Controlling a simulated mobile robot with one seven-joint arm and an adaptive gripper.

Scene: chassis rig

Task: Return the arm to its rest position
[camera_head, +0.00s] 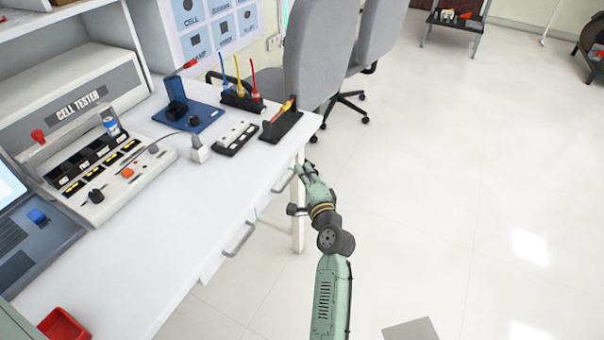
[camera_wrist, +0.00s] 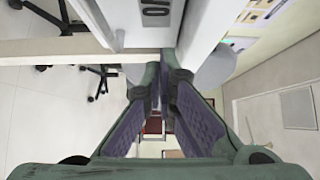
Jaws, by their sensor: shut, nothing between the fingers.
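My green arm reaches forward from the bottom of the head view, along the front side of the white desk (camera_head: 215,215). My gripper (camera_head: 304,170) is at its far end, close to the desk's front edge near the right corner. In the wrist view the two fingers (camera_wrist: 163,80) with purple inner pads converge at the tips. The gripper is shut and empty. Whether it touches the desk edge or a drawer handle cannot be told.
The desk front has drawer handles (camera_head: 239,240) that stick out close to my arm. The desk bears a cell tester (camera_head: 120,178), a blue stand (camera_head: 188,115) and a black tool holder (camera_head: 280,126). Grey chairs (camera_head: 318,50) stand beyond. The floor (camera_head: 450,200) to the right is clear.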

